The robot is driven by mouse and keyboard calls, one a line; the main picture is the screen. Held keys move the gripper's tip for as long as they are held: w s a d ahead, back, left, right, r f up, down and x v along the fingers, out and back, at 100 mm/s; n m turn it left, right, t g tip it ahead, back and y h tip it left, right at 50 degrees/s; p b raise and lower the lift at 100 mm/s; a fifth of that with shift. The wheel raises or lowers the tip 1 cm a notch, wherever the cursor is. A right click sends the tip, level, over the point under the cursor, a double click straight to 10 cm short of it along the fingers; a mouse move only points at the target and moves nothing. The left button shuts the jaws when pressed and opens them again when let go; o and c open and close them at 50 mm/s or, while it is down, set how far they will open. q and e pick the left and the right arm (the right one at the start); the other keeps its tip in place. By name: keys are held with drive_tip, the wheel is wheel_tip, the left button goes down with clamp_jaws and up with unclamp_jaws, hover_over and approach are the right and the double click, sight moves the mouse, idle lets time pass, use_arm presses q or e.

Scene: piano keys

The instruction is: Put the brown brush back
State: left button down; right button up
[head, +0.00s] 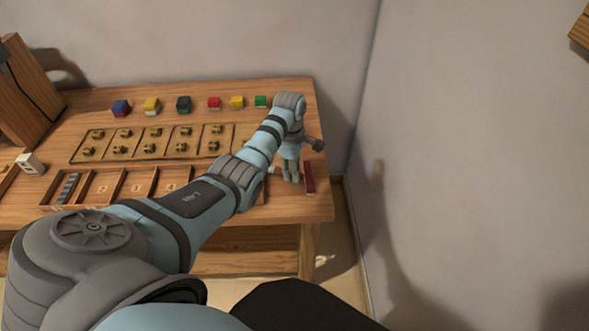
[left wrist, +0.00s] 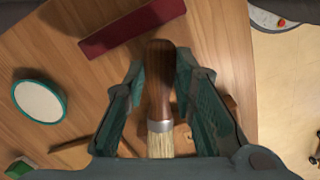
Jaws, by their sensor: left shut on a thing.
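The brown brush (left wrist: 159,85) has a dark wooden handle, a metal band and pale bristles. In the left wrist view it lies between the fingers of my left gripper (left wrist: 160,68), which is shut on it. The handle points to the top of that view and the bristles to the bottom. In the head view my left gripper (head: 291,173) is at the right end of the wooden table (head: 290,205), just left of a dark red bar. I cannot make out the brush in the head view. My right gripper is not in view.
The dark red bar (head: 309,177) also shows in the left wrist view (left wrist: 130,27). A round white, green-rimmed piece (left wrist: 40,102) lies nearby. A compartment tray (head: 125,186), a board with brass pieces (head: 150,143) and several coloured blocks (head: 183,104) occupy the table. A wall stands right.

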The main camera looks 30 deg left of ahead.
use_arm(q)
drive_tip(key=shift+f, duration=0.15)
drive_tip(key=c, duration=1.3)
unclamp_jaws()
drive_tip(key=shift+c, duration=0.2)
wheel_tip(320, 180, up, 13)
drive_tip(key=p, duration=0.2)
drive_tip(key=shift+a+f+p, duration=0.2)
drive_tip(key=shift+p, duration=0.15)
drive_tip(key=shift+s, duration=0.1)
